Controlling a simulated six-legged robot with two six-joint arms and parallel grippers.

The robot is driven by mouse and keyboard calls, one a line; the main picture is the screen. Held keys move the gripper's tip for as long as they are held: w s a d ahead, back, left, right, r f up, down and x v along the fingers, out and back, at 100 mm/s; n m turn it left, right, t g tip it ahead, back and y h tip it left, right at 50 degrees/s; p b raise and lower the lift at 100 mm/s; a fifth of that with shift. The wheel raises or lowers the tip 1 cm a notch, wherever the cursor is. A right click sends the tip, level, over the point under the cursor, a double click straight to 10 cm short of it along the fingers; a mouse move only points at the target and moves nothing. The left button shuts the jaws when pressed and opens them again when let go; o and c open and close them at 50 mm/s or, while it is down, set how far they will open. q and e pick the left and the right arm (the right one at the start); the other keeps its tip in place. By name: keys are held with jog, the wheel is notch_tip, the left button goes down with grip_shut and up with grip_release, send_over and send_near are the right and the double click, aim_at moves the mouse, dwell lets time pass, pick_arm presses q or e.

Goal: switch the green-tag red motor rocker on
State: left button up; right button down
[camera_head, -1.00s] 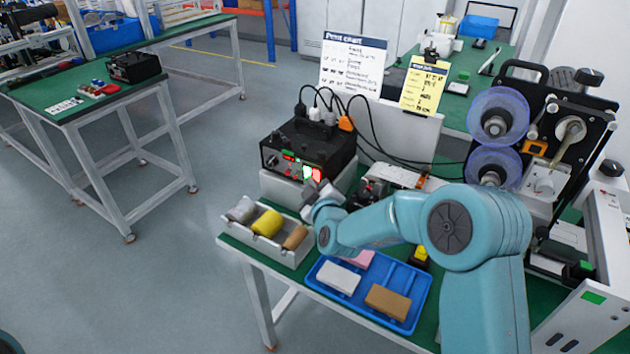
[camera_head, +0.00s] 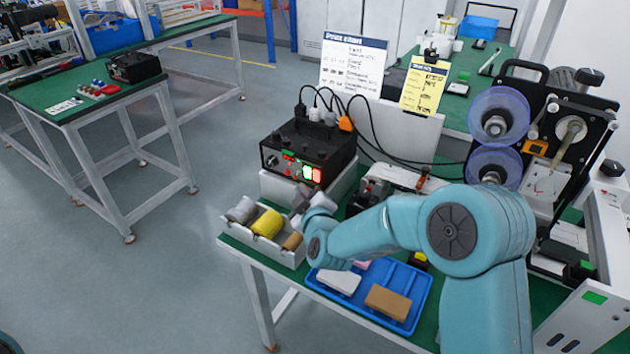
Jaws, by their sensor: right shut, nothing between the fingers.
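The black motor control box (camera_head: 308,150) stands on a light base at the back left of the near bench. Its front panel carries small red and green marks and a bright lit red rocker area (camera_head: 312,174) at the lower right. A green tag (camera_head: 288,154) shows near the panel's top left; which rocker each tag belongs to is too small to tell. My right gripper (camera_head: 303,199) is shut and empty, just below and in front of the panel, apart from the lit rockers. My left gripper is not in view.
A grey bin with rolls (camera_head: 268,247) sits just left of my right gripper. A blue tray (camera_head: 418,302) with blocks lies under my right forearm. Black cables (camera_head: 372,150) run behind the box toward the reel machine (camera_head: 545,130). A similar box (camera_head: 133,66) stands on the left bench.

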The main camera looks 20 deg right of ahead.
jog(key=shift+s+a+r, duration=0.25)
jog(key=shift+s+a, duration=0.6)
jog(key=shift+a, duration=0.25)
